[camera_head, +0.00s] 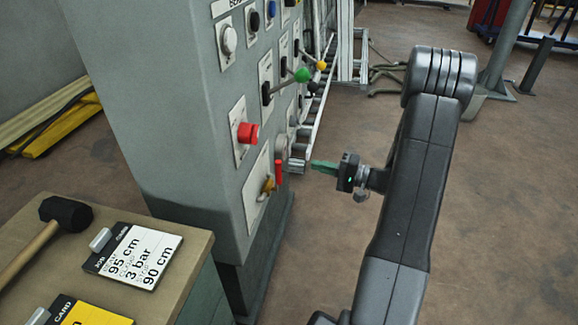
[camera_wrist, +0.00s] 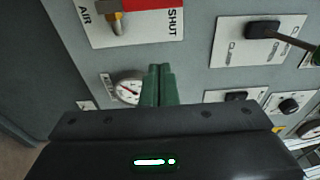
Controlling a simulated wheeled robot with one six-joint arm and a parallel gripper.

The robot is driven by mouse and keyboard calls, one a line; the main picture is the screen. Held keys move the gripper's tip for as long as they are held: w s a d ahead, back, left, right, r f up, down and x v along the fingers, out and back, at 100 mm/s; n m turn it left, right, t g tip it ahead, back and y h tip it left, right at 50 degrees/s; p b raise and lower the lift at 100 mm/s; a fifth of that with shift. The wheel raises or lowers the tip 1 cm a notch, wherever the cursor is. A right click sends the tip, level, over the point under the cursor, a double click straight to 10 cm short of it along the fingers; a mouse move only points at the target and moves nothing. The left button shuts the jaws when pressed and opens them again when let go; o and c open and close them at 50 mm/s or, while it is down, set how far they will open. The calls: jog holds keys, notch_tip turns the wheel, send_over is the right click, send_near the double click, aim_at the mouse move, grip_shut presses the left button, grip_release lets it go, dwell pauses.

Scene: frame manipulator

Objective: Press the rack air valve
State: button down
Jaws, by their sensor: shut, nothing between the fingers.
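The air valve (camera_head: 268,185) is a brass-coloured fitting on a pale plate low on the grey cabinet's front, with a red part beside it. In the wrist view the brass valve (camera_wrist: 114,20) is at the upper left, cut by the top edge, on a plate reading AIR and SHUT with a red area. My gripper (camera_head: 318,165) has green fingers, shut and empty, pointing left at the cabinet from a little right of the valve, apart from it. In the wrist view the closed fingertips (camera_wrist: 159,68) are below and right of the valve plate.
The grey cabinet (camera_head: 180,120) also carries a red button (camera_head: 247,132), a green-knobbed lever (camera_head: 302,74) and a yellow-knobbed lever (camera_head: 321,65). A round gauge (camera_wrist: 129,90) is left of my fingers. A bench (camera_head: 185,265) with a mallet (camera_head: 65,213) and cards stands front left.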

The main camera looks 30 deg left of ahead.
aim_at(279, 177)
jog(key=shift+a, duration=0.1)
jog(key=s+a, duration=0.2)
jog(key=a, duration=0.8)
jog(key=shift+s+d, duration=0.6)
jog(key=shift+s, duration=0.2)
jog(key=shift+s+d, duration=0.55)
jog(key=shift+s, duration=0.25)
jog(key=shift+s+f+b, duration=0.1)
jog(key=shift+b, duration=0.2)
